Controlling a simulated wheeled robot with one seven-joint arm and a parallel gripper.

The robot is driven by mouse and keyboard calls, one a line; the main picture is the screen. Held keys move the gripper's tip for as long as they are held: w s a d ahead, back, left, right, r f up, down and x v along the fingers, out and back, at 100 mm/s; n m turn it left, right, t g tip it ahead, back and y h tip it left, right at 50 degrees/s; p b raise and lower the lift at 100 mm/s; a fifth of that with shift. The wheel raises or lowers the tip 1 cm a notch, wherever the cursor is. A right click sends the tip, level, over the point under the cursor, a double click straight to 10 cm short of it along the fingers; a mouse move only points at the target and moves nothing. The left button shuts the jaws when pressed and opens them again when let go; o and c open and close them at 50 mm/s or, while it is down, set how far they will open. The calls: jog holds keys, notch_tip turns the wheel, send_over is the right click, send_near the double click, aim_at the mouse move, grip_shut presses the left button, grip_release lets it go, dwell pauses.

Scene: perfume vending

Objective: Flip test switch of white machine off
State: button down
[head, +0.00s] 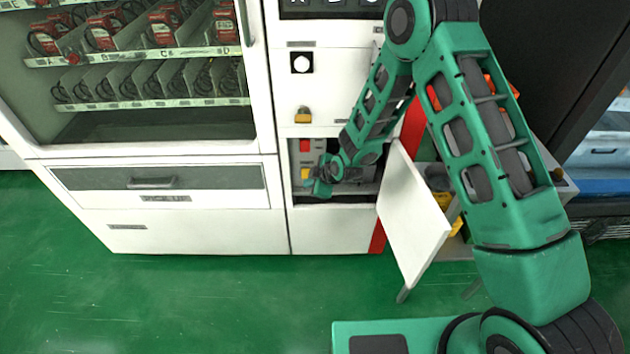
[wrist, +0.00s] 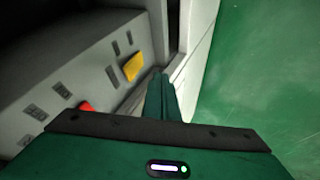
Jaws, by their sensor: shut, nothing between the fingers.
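The white machine (head: 190,230) is a vending machine on the left in the head view. In its right column is an open recess with a grey switch panel, which fills the left of the wrist view (wrist: 60,90). The panel has a red switch (head: 305,145) and, below it, a yellow switch (head: 306,172). The wrist view also shows the red switch (wrist: 86,106) and the yellow switch (wrist: 133,66); labels are unreadable, so I cannot tell which is the test switch. My gripper (wrist: 161,88) is shut and empty, its tips close beside the yellow switch; contact is unclear.
A white cabinet door (head: 410,215) stands open right of the recess, close to my forearm. A drawer with a handle (head: 152,183) and glass-fronted shelves of goods lie left. The green floor (head: 180,300) in front is clear.

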aim_at(304, 171)
jog(key=shift+w+a, duration=0.15)
jog(key=shift+w, duration=1.95)
jog(key=shift+w+r, duration=0.15)
jog(key=shift+w, duration=0.2)
jog(key=shift+r, duration=0.15)
jog(key=shift+r, duration=0.65)
